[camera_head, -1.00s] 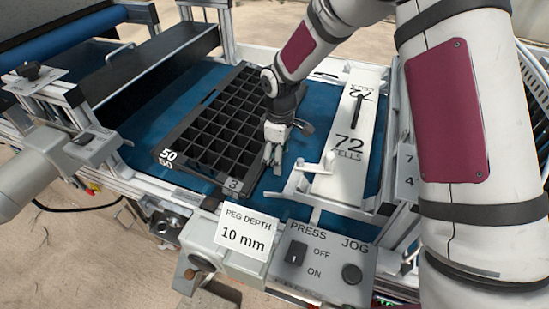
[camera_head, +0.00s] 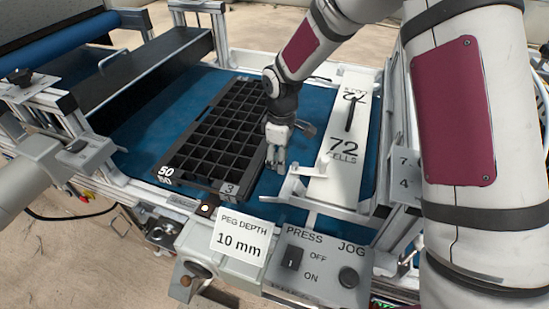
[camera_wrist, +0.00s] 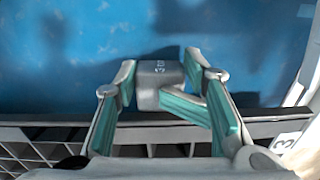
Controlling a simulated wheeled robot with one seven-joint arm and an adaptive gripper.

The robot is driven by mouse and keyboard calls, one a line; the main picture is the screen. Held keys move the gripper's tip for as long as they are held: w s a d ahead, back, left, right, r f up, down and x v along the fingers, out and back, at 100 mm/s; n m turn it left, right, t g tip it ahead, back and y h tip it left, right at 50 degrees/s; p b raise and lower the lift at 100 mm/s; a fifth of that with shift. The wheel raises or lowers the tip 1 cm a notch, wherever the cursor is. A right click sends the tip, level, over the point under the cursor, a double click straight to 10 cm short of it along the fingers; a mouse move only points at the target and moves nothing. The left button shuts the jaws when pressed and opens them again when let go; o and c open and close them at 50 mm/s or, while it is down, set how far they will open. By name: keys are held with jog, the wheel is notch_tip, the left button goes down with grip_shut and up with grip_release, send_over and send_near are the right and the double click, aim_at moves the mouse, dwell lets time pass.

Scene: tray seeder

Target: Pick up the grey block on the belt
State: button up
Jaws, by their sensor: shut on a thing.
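The grey block (camera_wrist: 158,84) shows in the wrist view as a small dark-topped cube with a marking on its top. It sits between the two green-and-grey fingers of my gripper (camera_wrist: 162,76), which is shut on it. In the head view my gripper (camera_head: 275,166) points down over the blue belt (camera_head: 317,108), just right of the black cell tray. The block cannot be made out there. I cannot tell whether it touches the belt.
The black cell tray (camera_head: 180,181) lies close to the left of my gripper. A white 72-cells plate (camera_head: 343,170) and a white bracket (camera_head: 300,189) stand to the right. A control box (camera_head: 318,262) with a peg-depth sign (camera_head: 241,238) is in front.

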jog(key=shift+s+d+r, duration=0.2)
jog(key=shift+d+r, duration=0.1)
jog(key=shift+d, duration=0.25)
jog(key=shift+s+d+r, duration=0.2)
jog(key=shift+d+r, duration=0.05)
jog(key=shift+d, duration=0.3)
notch_tip(320, 180, up, 13)
jog(key=shift+p, duration=0.35)
